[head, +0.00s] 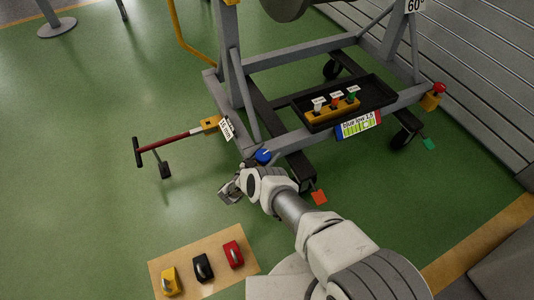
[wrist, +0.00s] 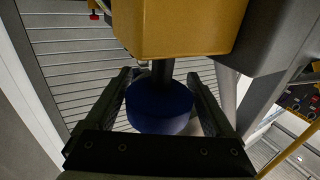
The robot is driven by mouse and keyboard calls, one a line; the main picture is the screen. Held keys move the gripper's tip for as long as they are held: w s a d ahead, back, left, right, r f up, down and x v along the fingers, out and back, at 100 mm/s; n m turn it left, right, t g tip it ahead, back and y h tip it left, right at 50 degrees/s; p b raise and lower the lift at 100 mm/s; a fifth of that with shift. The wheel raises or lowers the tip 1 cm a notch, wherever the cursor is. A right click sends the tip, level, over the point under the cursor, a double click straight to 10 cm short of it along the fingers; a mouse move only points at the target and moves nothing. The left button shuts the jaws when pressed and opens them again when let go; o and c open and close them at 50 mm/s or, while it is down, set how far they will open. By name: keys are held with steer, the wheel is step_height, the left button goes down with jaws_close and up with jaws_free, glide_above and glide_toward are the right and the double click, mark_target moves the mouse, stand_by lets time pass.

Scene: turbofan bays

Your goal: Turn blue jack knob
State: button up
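The blue jack knob (head: 263,156) is at the near corner of the grey stand in the head view, just above my wrist. In the wrist view the blue knob (wrist: 160,108) is a thick round disc on a dark stem below a yellow block (wrist: 180,28). My gripper (head: 229,190) is low beside the stand's corner in the head view, partly hidden by my wrist. In the wrist view my gripper (wrist: 160,78) is open, with one finger on each side of the knob. I cannot tell whether the fingers touch it.
A black tray (head: 377,91) with small coloured parts sits on the stand, above a "blue low 1.5" card (head: 358,126). A red-handled bar (head: 175,140) sticks out left. A red knob (head: 439,88) is at the far right corner. A board (head: 220,279) with several clamps lies in front.

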steer(key=shift+o, duration=0.5)
steer(key=v, duration=1.7)
steer(key=shift+s+p, duration=0.25)
steer(key=shift+p, duration=0.1)
steer(key=shift+w+a, duration=0.1)
steer(key=shift+a, duration=0.1)
